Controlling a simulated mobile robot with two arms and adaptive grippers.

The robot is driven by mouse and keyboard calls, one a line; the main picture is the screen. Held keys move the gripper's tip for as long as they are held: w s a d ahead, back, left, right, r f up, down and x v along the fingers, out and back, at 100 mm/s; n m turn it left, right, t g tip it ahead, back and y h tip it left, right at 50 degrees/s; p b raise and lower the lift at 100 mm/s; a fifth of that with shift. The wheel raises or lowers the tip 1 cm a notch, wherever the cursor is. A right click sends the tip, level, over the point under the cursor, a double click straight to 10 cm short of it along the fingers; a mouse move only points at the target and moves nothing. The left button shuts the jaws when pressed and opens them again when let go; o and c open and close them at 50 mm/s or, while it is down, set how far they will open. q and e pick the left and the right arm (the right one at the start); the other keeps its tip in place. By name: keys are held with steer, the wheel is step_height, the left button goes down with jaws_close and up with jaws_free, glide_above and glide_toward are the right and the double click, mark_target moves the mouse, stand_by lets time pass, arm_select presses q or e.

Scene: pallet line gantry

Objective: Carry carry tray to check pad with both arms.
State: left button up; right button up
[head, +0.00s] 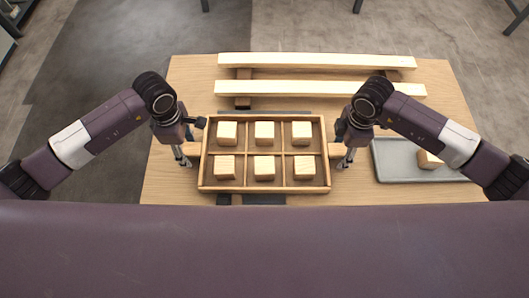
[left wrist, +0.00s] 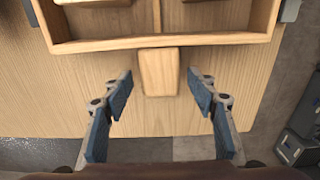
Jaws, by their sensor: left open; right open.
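The carry tray (head: 265,188) is a wooden box with compartments, each holding a pale wooden block (head: 264,133). It sits level on the wooden table. My left gripper (head: 186,160) is at the tray's left end, fingers pointing down. In the left wrist view, the open fingers (left wrist: 160,76) stand on either side of the wooden handle (left wrist: 159,72), with gaps on both sides. My right gripper (head: 345,160) is open at the right handle (head: 336,150), which it partly hides. Dark flat patches (head: 264,199) show at the tray's front edge; I cannot tell whether one is the check pad.
Two long pale beams (head: 318,61) lie across dark supports (head: 243,103) behind the tray. A shallow grey tray (head: 400,174) holding a wooden block (head: 428,160) lies on the right, partly behind my right arm. Bare table (head: 185,75) shows at the back left.

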arm_select(q)
jaws_close()
arm_select(e)
jaws_close()
arm_select(q)
steer(key=shift+r, duration=0.2)
arm_select(e)
steer(key=shift+r, duration=0.2)
